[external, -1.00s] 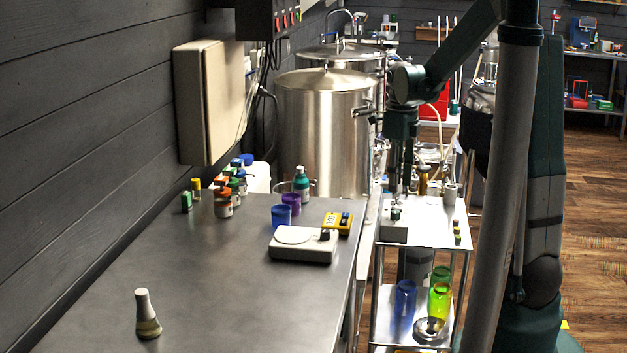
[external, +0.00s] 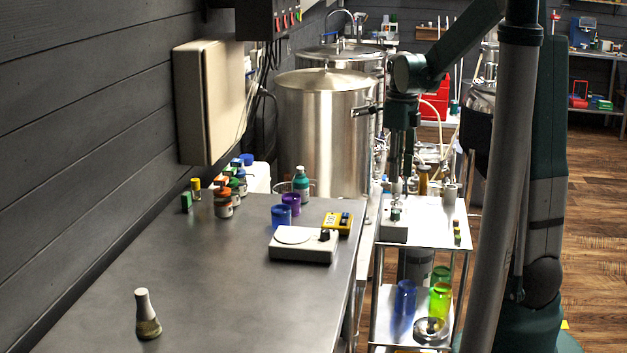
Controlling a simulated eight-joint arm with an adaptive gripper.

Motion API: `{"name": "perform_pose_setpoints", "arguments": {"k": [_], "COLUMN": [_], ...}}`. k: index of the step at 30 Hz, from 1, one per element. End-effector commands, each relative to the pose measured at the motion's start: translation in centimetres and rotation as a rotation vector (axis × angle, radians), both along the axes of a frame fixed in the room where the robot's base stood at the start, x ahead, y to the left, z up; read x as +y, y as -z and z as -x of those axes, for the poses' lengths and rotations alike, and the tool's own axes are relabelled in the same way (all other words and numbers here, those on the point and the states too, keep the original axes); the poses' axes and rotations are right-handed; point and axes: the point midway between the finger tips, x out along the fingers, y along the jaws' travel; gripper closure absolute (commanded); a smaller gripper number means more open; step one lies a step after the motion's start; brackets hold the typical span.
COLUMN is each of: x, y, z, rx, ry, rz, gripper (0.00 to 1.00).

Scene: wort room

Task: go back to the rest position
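My gripper (external: 396,188) hangs pointing down over the white metal cart at the right of the steel table. It is small and dark in this view, and I cannot tell whether its fingers are apart. The gripper appears just above the vial; I cannot tell the exact gap. I see nothing clearly held.
The cart (external: 430,237) also carries bottles and small dark-yellow items. Steel tanks (external: 322,130) stand behind. The steel table (external: 230,290) holds a scale (external: 303,246), a yellow meter (external: 338,223), coloured cups, several jars and a flask (external: 147,314). Its front middle is clear.

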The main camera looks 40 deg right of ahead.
Motion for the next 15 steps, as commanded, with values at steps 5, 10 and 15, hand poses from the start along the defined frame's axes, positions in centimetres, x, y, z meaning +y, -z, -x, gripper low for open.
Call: {"name": "perform_pose_setpoints", "arguments": {"k": [5, 10, 15], "x": [0.4, 1.7, 3.6], "y": [-0.3, -1.2, -2.6], "z": [0.2, 0.9, 1.9], "rx": [-0.008, -0.030, -0.067], "ry": [-0.035, -0.144, -0.326], "rz": [0.003, 0.013, 0.035], "gripper": [0.68, 0.68, 0.68]}}
